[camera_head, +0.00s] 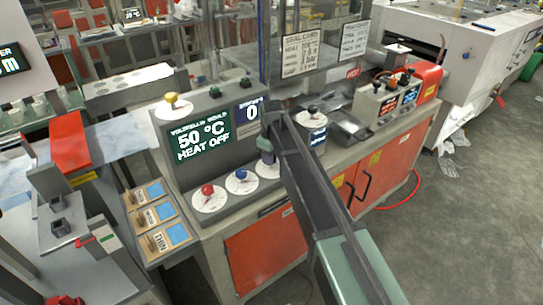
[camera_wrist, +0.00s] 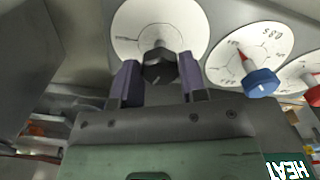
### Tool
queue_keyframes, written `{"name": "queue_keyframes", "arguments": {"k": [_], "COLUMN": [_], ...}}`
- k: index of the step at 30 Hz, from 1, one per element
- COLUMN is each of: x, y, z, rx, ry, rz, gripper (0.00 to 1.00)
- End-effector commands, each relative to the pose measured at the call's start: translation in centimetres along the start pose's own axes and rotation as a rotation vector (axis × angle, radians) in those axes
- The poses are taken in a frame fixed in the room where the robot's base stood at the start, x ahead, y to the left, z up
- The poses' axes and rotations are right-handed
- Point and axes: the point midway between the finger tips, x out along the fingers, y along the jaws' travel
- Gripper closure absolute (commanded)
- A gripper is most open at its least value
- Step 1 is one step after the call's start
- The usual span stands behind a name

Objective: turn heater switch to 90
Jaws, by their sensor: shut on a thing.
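My gripper (camera_wrist: 158,72) has its two purple fingers shut on a dark knob (camera_wrist: 159,66), which stands on a round white dial (camera_wrist: 128,32) in the wrist view. The knob's dial also shows on the grey console front in the head view (camera_head: 268,170), where my gripper (camera_head: 266,152) covers most of the knob. The dial's markings are too small or hidden to read. The green display (camera_head: 203,140) reads 50 °C and HEAT OFF. A smaller display (camera_head: 249,110) beside it shows 0.
Beside the held knob are a blue knob (camera_head: 241,175) and a red knob (camera_head: 207,190) on white dials. A yellow knob (camera_head: 171,99) and green buttons top the console. Another dark knob (camera_head: 312,111) stands close right of my arm. Labelled cards (camera_head: 162,218) lie at left.

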Motion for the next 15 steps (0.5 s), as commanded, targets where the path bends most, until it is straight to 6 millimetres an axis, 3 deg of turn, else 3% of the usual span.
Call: {"name": "queue_keyframes", "arguments": {"k": [15], "x": [0.02], "y": [-0.05], "z": [0.0], "rx": [0.486], "ry": [0.0], "rz": [0.0], "gripper": [0.84]}}
